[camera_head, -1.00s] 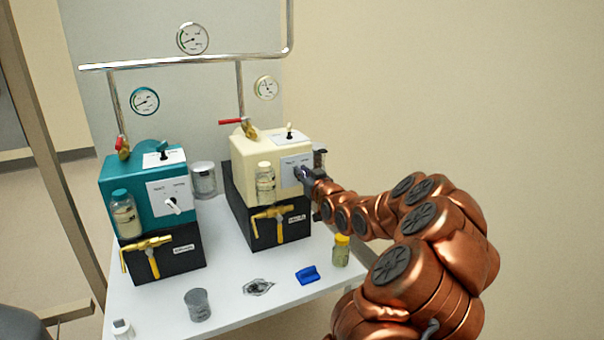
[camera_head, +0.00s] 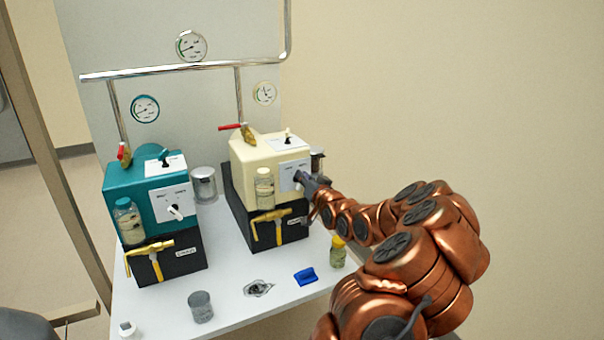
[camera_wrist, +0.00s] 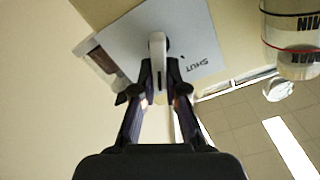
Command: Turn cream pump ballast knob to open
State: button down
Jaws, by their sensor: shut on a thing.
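The cream pump (camera_head: 262,158) stands on a black base at the right of the white bench. Its front plate (camera_head: 287,178) faces my arm. My gripper (camera_head: 304,181) is at this plate and covers the knob in the head view. In the wrist view the white ballast knob (camera_wrist: 157,48) stands out from the plate (camera_wrist: 120,36), and my gripper (camera_wrist: 158,90) is shut on it. The word SHUT shows on the plate, to the right of the knob. The other label cannot be read there.
A teal pump (camera_head: 138,190) with its own white knob stands at the left. A glass jar (camera_head: 264,190) is close beside the cream plate. A yellow-capped vial (camera_head: 338,254), a blue item (camera_head: 305,277) and a grey cup (camera_head: 200,306) are on the bench. The right side is open wall.

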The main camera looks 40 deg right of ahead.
jog(key=shift+m, duration=0.4)
jog(key=c, duration=1.2)
grip_release()
jog(key=shift+s, duration=0.1)
jog(key=v, duration=1.1)
jog(key=shift+s, duration=0.4)
jog(key=shift+a, duration=0.1)
jog(key=shift+a, duration=0.1)
